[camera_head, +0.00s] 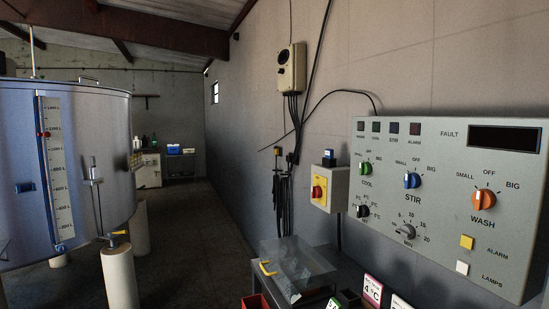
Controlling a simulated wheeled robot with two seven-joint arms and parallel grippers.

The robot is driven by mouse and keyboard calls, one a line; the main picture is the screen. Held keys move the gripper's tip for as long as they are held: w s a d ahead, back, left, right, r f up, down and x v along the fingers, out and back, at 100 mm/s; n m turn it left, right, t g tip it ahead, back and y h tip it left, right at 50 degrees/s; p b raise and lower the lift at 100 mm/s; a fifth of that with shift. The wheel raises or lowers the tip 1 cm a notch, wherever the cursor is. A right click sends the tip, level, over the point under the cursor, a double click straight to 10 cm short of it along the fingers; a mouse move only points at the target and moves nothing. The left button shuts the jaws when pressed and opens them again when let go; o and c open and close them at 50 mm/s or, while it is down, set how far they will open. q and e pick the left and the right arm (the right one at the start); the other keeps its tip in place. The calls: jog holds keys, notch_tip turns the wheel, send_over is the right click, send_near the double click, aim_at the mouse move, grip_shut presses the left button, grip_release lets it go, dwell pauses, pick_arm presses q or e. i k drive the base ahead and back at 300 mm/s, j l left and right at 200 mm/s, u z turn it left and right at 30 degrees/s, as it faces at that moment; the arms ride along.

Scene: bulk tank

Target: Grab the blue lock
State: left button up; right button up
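A small dark blue block (329,158), possibly the blue lock, sits on top of a wall-mounted switch box (330,188) with a yellow plate and a red rotary knob (317,192). It is too small to make out a shackle. A blue knob (412,180) labelled STIR is on the grey control panel (450,240), and a blue fitting (25,187) is on the steel tank at the left. Neither of my grippers is in view.
A clear box with a yellow handle (266,267) stands on a dark bench at lower centre, with a red bin (255,301) and small signs (373,290) near it. The steel tank (95,120) fills the left. The floor between is open.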

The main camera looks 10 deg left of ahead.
aim_at(329, 153)
jog(key=i+j+u, duration=0.9)
jog(key=i, duration=0.55)
jog(key=i+j+u, duration=0.1)
jog(key=i+u, duration=0.15)
jog(key=i, duration=0.5)
jog(key=i+z, duration=0.45)
jog(key=i, duration=0.15)
jog(key=i+j+z, duration=0.25)
jog(key=i+z, duration=0.2)
jog(key=i, duration=0.15)
jog(key=i+z, duration=0.2)
jog(key=z, duration=0.2)
jog(key=i+z, duration=0.15)
jog(key=z, duration=0.3)
jog(key=i+z, duration=0.2)
jog(key=z, duration=0.2)
jog(key=i+j+z, duration=0.1)
jog(key=z, duration=0.35)
jog(key=i+j+z, duration=0.15)
jog(key=j+z, duration=0.25)
jog(key=l, duration=0.1)
